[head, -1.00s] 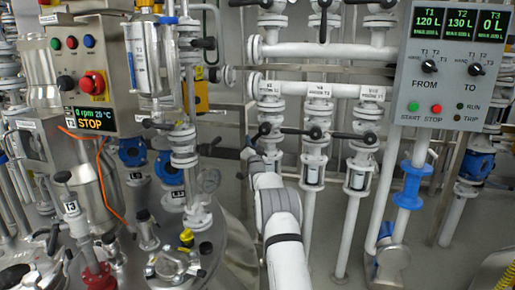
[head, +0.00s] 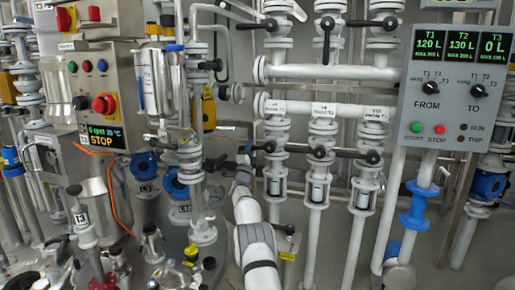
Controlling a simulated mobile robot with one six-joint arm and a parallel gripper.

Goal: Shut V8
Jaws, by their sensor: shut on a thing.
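V8 is the left valve of the lower row, under a white tag (head: 275,107) whose small print is hard to read. Its black lever (head: 262,147) points left from the pivot, across the upright pipe. My gripper (head: 246,153) is at the lever's outer end, shut on it. The fingers are small here and partly hidden behind my wrist. A sight glass (head: 275,186) shows below the valve.
Two similar valves stand to the right, their levers (head: 303,150) (head: 352,154) also pointing left. Upper-row levers (head: 253,25) (head: 327,30) hang above. A control panel (head: 445,95) is at right. A stop box (head: 95,100) and vessel fittings crowd the left.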

